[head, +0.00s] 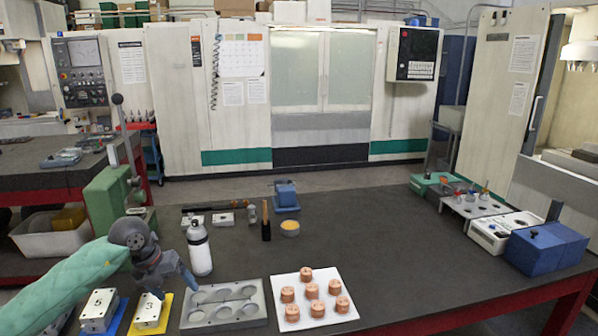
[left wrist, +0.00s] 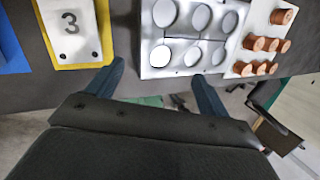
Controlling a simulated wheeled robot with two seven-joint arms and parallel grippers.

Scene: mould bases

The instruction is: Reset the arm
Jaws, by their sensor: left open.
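My left gripper (head: 172,282) is open and empty, low over the front left of the dark table, beside the white bottle. It also shows in the left wrist view (left wrist: 160,85), fingers apart with nothing between them. In front of it are a metal mould base marked 3 (head: 148,313) on a yellow plate and a grey block with round recesses (head: 226,304). The base marked 3 also shows in the left wrist view (left wrist: 70,25). Another mould base, marked 5 (head: 98,311), sits on a blue plate to the left. My right gripper is in neither view.
A white plate (head: 315,318) holds several copper cylinders. A white bottle (head: 198,248), a blue vise (head: 286,196) and small tools stand behind. A blue box (head: 548,252) and white racks line the right edge. The table's middle right is clear.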

